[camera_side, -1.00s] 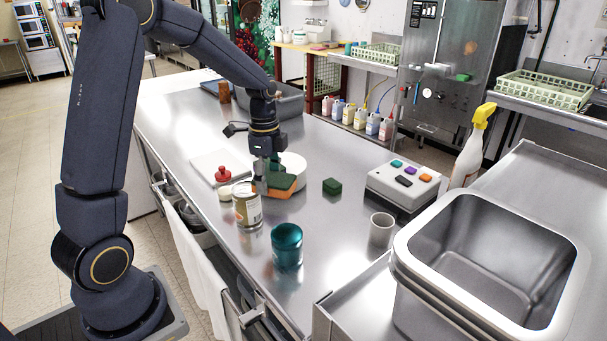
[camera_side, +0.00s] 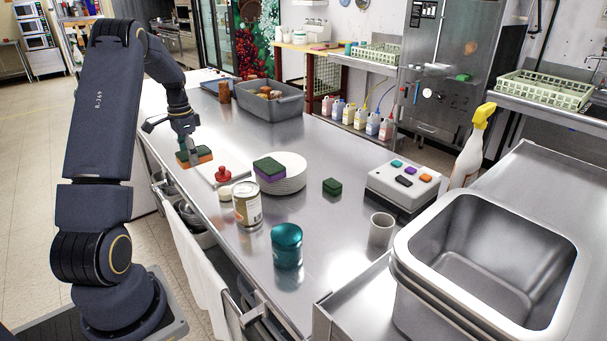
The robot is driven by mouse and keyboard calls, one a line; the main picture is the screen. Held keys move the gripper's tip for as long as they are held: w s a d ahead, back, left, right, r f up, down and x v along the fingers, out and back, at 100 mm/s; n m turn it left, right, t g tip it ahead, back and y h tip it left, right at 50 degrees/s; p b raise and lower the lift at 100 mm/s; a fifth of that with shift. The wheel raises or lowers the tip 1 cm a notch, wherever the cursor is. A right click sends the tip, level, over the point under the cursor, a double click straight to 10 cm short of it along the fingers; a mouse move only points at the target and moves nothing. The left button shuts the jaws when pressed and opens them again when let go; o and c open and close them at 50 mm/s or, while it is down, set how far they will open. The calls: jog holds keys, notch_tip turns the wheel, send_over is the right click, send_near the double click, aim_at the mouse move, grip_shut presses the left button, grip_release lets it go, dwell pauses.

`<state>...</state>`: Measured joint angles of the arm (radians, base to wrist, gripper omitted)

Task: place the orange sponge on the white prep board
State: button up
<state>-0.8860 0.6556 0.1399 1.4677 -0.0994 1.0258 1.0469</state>
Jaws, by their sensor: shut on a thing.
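My gripper (camera_side: 187,147) is shut on the orange sponge (camera_side: 203,158), which has a green top layer. The sponge is over the far left part of the white prep board (camera_side: 217,176). I cannot tell whether it touches the board or hangs just above it. The sponge and gripper hide part of the board.
A red-knobbed object (camera_side: 223,174) occupies the board's near right part. A plate stack (camera_side: 284,181) with a purple-green sponge (camera_side: 269,168) stands to the right. A tin can (camera_side: 247,204), a teal jar (camera_side: 287,246) and a grey bin (camera_side: 270,105) are on the counter.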

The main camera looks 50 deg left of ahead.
send_over(206, 178)
jog(key=f, duration=0.6)
jog(key=shift+s+d+f, duration=0.15)
jog(key=shift+s+d, duration=0.1)
jog(key=shift+d, duration=0.1)
jog(key=shift+w+a+f, duration=0.25)
jog(key=shift+f, duration=1.75)
jog(key=shift+f, duration=0.15)
jog(key=o, duration=0.7)
